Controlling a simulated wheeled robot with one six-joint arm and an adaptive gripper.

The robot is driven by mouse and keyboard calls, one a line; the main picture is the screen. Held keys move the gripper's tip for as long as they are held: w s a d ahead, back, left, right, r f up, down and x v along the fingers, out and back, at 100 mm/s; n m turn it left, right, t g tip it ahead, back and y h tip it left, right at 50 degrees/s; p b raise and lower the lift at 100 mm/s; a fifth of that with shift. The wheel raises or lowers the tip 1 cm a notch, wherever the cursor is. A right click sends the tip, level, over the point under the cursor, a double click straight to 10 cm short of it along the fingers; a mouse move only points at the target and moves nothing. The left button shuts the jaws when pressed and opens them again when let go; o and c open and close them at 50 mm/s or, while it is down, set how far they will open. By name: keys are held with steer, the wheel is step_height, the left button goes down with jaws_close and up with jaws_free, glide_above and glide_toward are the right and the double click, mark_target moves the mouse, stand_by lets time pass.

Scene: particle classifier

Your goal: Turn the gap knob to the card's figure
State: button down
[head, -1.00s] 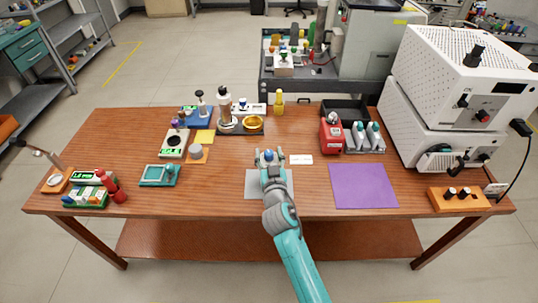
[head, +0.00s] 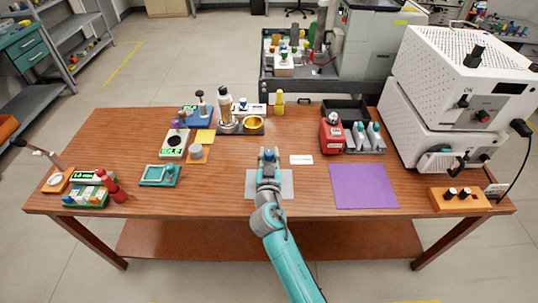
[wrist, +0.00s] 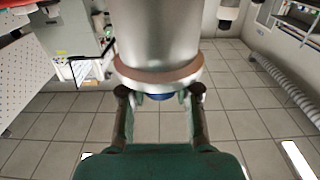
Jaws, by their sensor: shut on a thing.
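My gripper (head: 268,158) is over the front middle of the wooden table, above a grey mat (head: 287,184). It is shut on a small blue-topped piece (head: 269,153). In the wrist view a blue part (wrist: 157,97) shows between the fingertips, under a large silver cylinder (wrist: 158,35) with a brown rim. I cannot tell whether the cylinder and the blue part are one thing. An orange block (head: 458,204) with black knobs stands far right; I cannot tell which knob sets the gap.
A purple mat (head: 364,186) lies to the right. A red device (head: 332,137) and a grey rack stand behind it. White perforated machines (head: 455,80) fill the right end. A teal tray (head: 160,174) and several small instruments stand left. The table's front middle is mostly clear.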

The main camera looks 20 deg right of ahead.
steer(key=shift+f, duration=0.1)
steer(key=c, duration=0.8)
jaws_free()
steer(key=v, duration=1.2)
steer(key=shift+d, duration=0.1)
